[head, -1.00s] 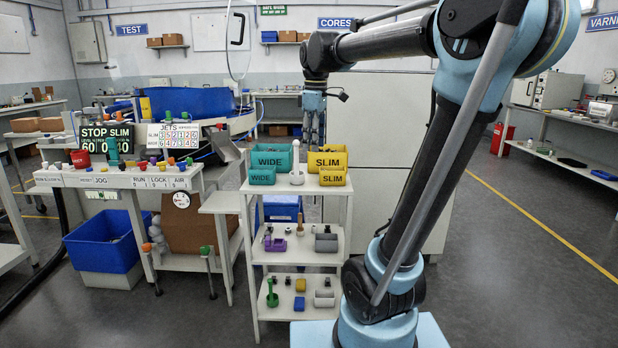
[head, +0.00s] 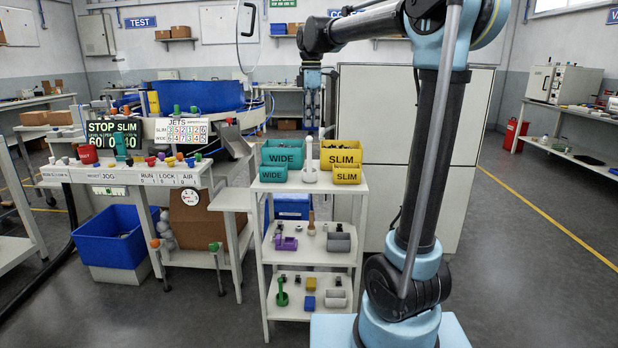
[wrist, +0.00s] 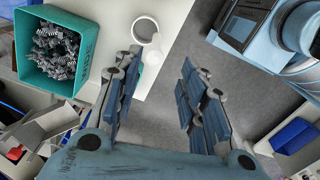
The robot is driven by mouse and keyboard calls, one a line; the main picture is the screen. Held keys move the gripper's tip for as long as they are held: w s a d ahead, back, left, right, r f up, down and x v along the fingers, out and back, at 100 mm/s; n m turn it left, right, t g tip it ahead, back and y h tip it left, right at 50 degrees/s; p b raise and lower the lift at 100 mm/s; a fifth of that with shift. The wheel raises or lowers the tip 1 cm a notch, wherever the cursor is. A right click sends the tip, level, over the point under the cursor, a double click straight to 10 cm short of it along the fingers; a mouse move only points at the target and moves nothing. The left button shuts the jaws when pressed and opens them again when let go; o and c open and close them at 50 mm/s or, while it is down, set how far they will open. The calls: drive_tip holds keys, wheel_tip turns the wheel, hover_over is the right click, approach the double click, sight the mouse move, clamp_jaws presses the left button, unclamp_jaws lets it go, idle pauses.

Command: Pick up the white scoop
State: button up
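The white scoop (head: 310,164) stands upright on the top shelf of the rack, between the green WIDE bins and the yellow SLIM bins. In the wrist view its round cup (wrist: 146,28) and pale handle end (wrist: 154,57) show near the tip of my left-hand finger. My gripper (wrist: 162,60) is open, with nothing held between its blue-grey padded fingers. In the head view my gripper (head: 312,106) hangs pointing down, above and apparently beyond the scoop. The wrist view does not settle the height gap to the handle.
The green WIDE bin (wrist: 27,63) holds many dark connectors, left of my gripper in the wrist view. The yellow SLIM bins (head: 345,154) stand right of the scoop. The rack's lower shelves (head: 336,256) carry small parts. A control bench (head: 130,174) stands left.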

sight(311, 137)
wheel_tip(311, 137, down, 7)
drive_tip(key=shift+f, duration=0.1)
drive_tip(key=f, duration=0.4)
drive_tip(key=shift+w+a, duration=0.25)
drive_tip(key=shift+w, duration=0.1)
drive_tip(key=shift+f, duration=0.65)
drive_tip(key=shift+c, duration=0.6)
clamp_jaws()
